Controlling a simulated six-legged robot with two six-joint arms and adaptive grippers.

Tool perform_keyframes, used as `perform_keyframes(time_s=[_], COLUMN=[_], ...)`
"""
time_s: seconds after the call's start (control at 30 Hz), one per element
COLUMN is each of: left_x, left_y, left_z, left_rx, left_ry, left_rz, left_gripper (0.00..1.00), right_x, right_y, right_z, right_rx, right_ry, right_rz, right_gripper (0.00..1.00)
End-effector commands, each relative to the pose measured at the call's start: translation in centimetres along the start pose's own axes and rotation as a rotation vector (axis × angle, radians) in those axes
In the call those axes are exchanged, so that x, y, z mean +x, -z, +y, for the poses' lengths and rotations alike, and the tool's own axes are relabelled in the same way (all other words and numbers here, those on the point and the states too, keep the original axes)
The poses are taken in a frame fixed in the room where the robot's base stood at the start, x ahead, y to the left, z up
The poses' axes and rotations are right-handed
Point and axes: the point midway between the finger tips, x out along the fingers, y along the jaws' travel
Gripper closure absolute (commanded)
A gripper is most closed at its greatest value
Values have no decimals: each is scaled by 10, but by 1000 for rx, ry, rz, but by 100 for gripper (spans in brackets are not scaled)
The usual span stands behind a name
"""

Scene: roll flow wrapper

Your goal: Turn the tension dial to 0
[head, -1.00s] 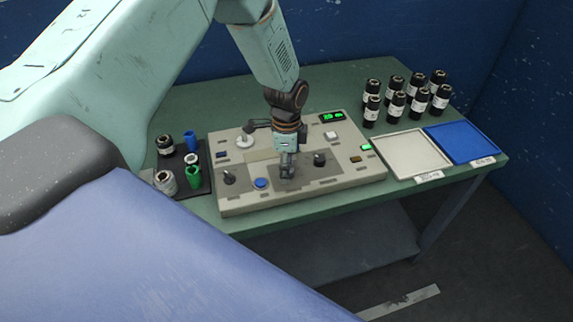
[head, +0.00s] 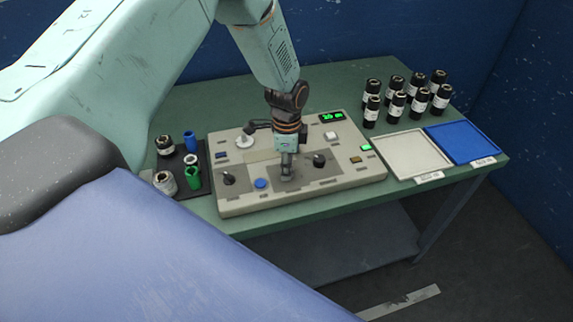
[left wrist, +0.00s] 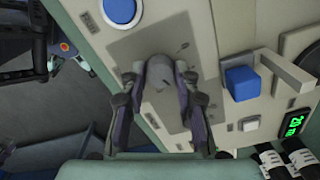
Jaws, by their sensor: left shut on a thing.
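A dark grey dial (left wrist: 160,72) sits on a grey plate of the control panel (head: 345,178). In the head view the gripper hides this dial. Its label and pointer setting cannot be read. My right gripper is not in view.
A round blue button (head: 261,184) lies left of the gripper. A green display (head: 331,117) is at the panel's back right. Several black bottles (head: 397,103), a white tray (head: 411,153) and a blue tray (head: 463,143) stand right; a dark tray (head: 205,180) with small containers stands left.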

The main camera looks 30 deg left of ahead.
Motion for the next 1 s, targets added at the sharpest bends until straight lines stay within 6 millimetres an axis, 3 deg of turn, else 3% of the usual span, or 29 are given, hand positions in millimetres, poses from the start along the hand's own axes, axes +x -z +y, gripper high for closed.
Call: perform_keyframes(time_s=[0.27, 1.0], left_x=[-1, -2], left_y=[1, 1], left_z=[0, 0], left_rx=[-156, -853], left_ry=[0, 2], left_rz=[1, 2], left_gripper=[100, 100], right_x=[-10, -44], right_y=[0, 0], right_z=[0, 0], right_rx=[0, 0], right_ry=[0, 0], right_rz=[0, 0], right_gripper=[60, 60])
